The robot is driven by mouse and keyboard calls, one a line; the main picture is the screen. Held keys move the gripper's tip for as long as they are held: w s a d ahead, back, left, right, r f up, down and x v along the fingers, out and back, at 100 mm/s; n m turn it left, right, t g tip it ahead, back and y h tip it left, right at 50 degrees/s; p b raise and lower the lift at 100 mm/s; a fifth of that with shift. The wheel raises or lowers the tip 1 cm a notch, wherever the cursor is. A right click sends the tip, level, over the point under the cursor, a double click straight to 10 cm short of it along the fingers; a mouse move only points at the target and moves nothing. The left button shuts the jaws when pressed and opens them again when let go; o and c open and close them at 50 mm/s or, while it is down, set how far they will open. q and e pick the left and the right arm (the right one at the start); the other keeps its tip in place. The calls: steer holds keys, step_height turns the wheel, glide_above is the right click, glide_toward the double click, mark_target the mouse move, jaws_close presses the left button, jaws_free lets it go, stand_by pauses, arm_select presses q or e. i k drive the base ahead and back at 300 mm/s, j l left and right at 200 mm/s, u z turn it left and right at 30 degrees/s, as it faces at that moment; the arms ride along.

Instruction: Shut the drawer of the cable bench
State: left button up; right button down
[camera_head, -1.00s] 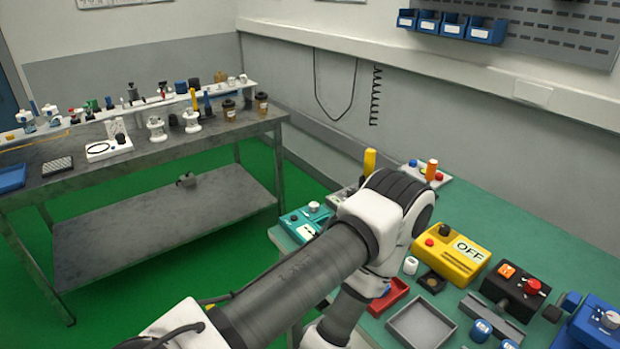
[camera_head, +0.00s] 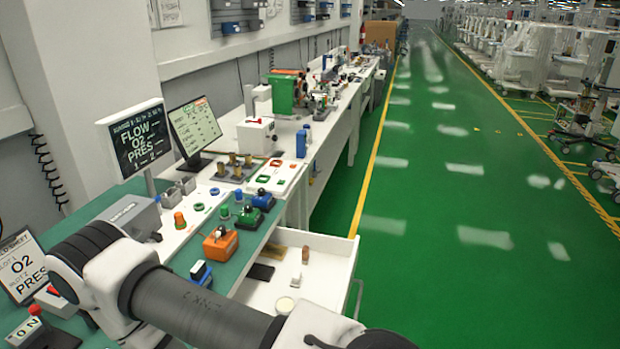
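A white drawer (camera_head: 330,279) stands pulled out from the green-topped bench (camera_head: 250,238) towards the aisle, at the lower centre. Inside it lie a dark flat piece (camera_head: 262,272), a small brown upright piece (camera_head: 305,254) and a round cream-coloured piece (camera_head: 284,304). A grey handle shows at its outer right side. One of my arms crosses the lower left and covers the near part of the drawer and bench. Neither gripper is in view. I cannot tell by any label whether this is the cable bench.
Two display screens (camera_head: 195,127) (camera_head: 136,138) stand behind. A white bench continues further back. The green aisle floor (camera_head: 450,240) on the right is clear.

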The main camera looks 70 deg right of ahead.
mark_target(328, 273)
steer(key=z, duration=0.5)
steer(key=k+z, duration=0.1)
steer(key=z, duration=0.85)
steer(key=k+z, duration=0.1)
steer(key=z, duration=0.85)
steer(key=i+l+u, duration=0.1)
steer(key=u, duration=0.3)
steer(key=i+l+u, duration=0.1)
steer(key=u, duration=0.25)
steer(key=l+u, duration=0.2)
steer(key=u, duration=0.2)
